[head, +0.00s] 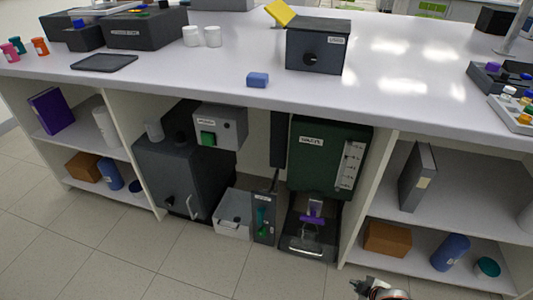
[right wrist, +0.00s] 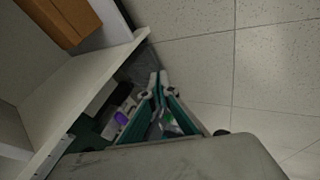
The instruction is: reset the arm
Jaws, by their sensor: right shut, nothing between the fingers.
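My right gripper (head: 358,286) shows at the bottom edge of the head view, right of centre, low in front of the bench's open shelves. It is over the floor and apart from the furniture. In the right wrist view my right gripper (right wrist: 158,78) has its fingertips together, with nothing held. My left gripper is not in view. Most of my right arm is outside the head view.
A dark green machine (head: 315,160) and a dark cabinet (head: 180,175) stand under the white bench (head: 200,72). The right shelf holds an orange-brown box (head: 387,239) and a blue cylinder (head: 450,252). The tiled floor (head: 130,265) in front is clear.

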